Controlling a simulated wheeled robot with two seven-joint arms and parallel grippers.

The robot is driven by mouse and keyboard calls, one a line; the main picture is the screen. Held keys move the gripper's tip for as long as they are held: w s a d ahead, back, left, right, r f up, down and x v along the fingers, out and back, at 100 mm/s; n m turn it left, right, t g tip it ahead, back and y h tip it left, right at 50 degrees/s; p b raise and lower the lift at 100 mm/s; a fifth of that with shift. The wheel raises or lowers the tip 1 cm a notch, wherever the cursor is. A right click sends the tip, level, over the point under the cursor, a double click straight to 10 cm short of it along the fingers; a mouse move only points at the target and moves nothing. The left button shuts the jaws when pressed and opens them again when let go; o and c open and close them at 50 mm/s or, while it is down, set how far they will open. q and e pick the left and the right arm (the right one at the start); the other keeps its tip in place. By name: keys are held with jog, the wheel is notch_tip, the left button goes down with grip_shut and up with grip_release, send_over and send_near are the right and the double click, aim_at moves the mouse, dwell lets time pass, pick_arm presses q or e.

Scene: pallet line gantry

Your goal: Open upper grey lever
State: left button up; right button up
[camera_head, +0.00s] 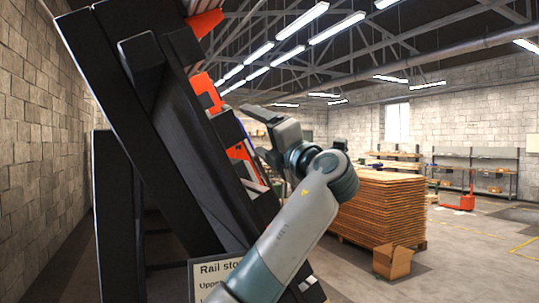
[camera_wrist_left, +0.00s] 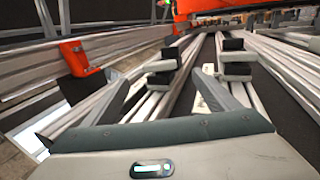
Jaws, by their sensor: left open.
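My left gripper (camera_head: 256,135) is beside the right side of a tall, dark, tilted frame (camera_head: 150,110) in the head view. In the left wrist view, my left gripper (camera_wrist_left: 199,66) has its two dark-padded fingers spread apart, with long grey rails running behind and between them. Nothing is clearly held between the fingers. I cannot pick out the upper grey lever for certain among the grey rails and the frame parts. My right gripper is in neither view.
Orange brackets (camera_head: 206,90) sit on the frame, and one orange bracket (camera_wrist_left: 77,57) shows at the left in the wrist view. A partly hidden sign (camera_head: 215,270) starts "Rail sto".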

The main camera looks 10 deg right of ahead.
pick_arm(q)
jog(key=shift+b+v, duration=0.7)
jog(key=shift+v, duration=1.75)
